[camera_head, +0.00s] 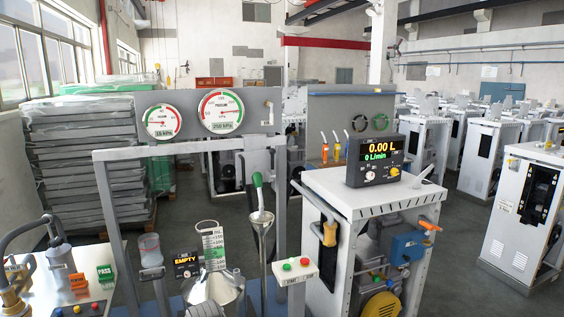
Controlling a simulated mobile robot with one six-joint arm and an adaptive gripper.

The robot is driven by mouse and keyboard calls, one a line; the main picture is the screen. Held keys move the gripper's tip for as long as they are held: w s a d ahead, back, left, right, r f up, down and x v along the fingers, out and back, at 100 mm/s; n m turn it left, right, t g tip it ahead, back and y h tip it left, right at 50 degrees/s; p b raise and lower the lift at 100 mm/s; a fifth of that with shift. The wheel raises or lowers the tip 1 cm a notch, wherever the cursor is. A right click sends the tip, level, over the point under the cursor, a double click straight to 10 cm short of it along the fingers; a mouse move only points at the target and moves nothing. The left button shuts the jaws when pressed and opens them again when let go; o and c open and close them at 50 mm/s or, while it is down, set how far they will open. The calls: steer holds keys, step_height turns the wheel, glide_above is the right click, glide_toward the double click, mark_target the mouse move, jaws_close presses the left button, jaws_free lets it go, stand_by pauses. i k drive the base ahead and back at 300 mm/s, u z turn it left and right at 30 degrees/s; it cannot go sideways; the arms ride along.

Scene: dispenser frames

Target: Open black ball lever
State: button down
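My gripper is not in view. I cannot pick out a lever with a clear black ball. A small grey lever-like fitting (269,104) stands at the right end of the gauge panel (185,138), but its tip is too small to tell. Another light grey lever (423,174) sticks up tilted from the top of the white dispenser cabinet (352,192). Whether any of these is open or shut cannot be told.
A grey frame (103,200) stands in front, with a funnel (213,288), a graduated cylinder (214,247) and a green-tipped nozzle (258,181). A button box (296,268) is beside it. A table (95,290) is at lower left. Bare floor (460,215) lies to the right.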

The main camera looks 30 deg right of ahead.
mark_target(273, 152)
steer(key=k, duration=0.3)
steer(key=z, duration=0.35)
steer(key=i, duration=1.4)
steer(key=u, duration=0.35)
